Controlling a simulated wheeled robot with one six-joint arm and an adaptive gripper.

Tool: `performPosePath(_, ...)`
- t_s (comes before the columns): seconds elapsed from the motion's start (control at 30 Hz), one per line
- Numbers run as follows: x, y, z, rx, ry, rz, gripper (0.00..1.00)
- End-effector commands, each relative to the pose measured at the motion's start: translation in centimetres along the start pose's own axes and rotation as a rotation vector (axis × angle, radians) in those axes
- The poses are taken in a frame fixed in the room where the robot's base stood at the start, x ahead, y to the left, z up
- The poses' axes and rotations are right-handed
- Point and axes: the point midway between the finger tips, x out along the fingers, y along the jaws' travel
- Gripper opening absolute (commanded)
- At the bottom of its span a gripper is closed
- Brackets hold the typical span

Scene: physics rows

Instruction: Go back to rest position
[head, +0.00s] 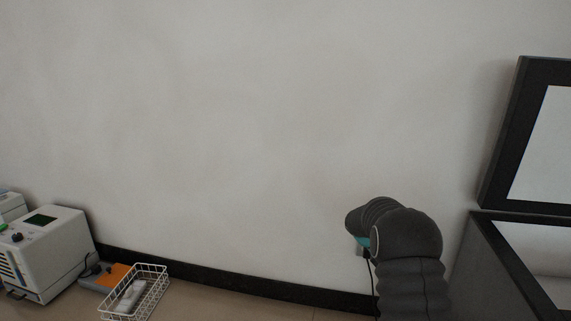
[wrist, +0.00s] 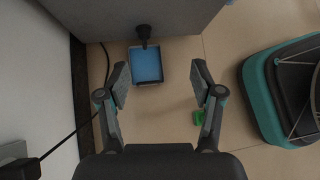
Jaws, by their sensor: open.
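My gripper (wrist: 158,80) shows in the wrist view with its two fingers spread apart and nothing between them. It points down over the beige floor. In the head view my dark grey arm rises at the lower right, in front of the white wall; the gripper's fingers are hidden there.
In the head view a white machine (head: 50,255) and a wire basket (head: 148,290) stand lower left; black-framed panels (head: 500,135) stand right.

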Motion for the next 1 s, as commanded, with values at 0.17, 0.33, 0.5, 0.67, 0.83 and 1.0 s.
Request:
performPosePath(0.17, -4.8, -4.2, 3.4, 0.159, 0.115, 0.048, 0.66)
performPosePath(0.33, -8.5, -8.6, 5.7, 0.311, 0.231, 0.081, 0.66)
performPosePath(0.5, -11.7, -13.4, 7.6, 0.462, 0.351, 0.102, 0.66)
performPosePath(0.67, -14.0, -18.1, 9.0, 0.602, 0.468, 0.110, 0.66)
performPosePath(0.83, -16.0, -23.2, 10.0, 0.749, 0.598, 0.107, 0.66)
performPosePath(1.0, -17.4, -28.1, 10.5, 0.892, 0.733, 0.092, 0.66)
